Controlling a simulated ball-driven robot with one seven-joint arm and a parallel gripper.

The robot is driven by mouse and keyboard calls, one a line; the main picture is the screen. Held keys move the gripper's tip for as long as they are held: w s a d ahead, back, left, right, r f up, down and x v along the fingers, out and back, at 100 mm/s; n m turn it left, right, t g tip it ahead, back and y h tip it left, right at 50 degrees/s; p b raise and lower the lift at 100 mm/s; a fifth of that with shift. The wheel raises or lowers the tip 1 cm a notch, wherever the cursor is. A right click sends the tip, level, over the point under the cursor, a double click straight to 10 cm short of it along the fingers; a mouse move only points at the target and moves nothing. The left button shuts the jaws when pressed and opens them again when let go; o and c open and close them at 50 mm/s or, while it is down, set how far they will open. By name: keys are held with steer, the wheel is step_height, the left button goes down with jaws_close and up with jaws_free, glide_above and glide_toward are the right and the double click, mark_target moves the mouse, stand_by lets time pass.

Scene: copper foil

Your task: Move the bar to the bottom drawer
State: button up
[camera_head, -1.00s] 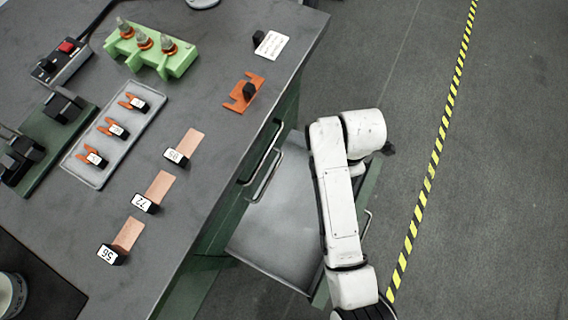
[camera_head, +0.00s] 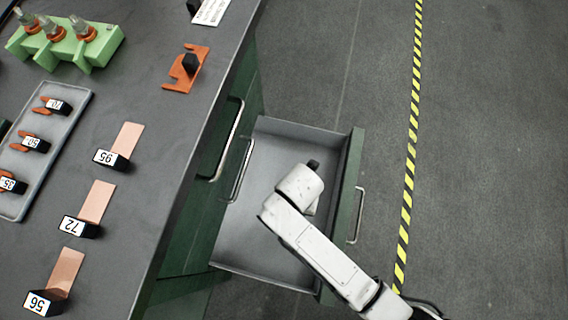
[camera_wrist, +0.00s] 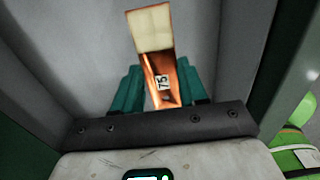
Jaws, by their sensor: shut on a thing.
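In the head view an open drawer (camera_head: 255,180) with a grey inside and green front stands out from the cabinet, below other drawer handles. My white arm reaches over it, with the wrist above its inside. The bar and fingers are hidden in the head view. I cannot tell whether the bar touches the drawer floor.
The bench top (camera_head: 150,190) holds several copper plates with numbered black blocks, a grey tray (camera_head: 75,110), an orange bracket (camera_head: 183,75) and a green fixture (camera_head: 65,45). The drawer's handle (camera_head: 357,215) faces right. Open floor (camera_head: 480,160) lies beyond, crossed by a yellow-black stripe.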

steer(key=w+f+b, duration=0.1)
steer(key=w+f, duration=0.1)
steer(key=w+a+f+b, duration=0.1)
steer(key=w+f+b, duration=0.2)
steer(key=w+f, duration=0.2)
steer(key=shift+a+f, duration=0.1)
steer(key=shift+a, duration=0.3)
steer(key=shift+f+b, duration=0.7)
steer(key=shift+f, duration=0.65)
steer(key=shift+f, duration=0.2)
steer(key=o, duration=1.2)
steer(key=shift+r, duration=0.15)
step_height(320, 180, up, 12)
steer(key=p, duration=0.5)
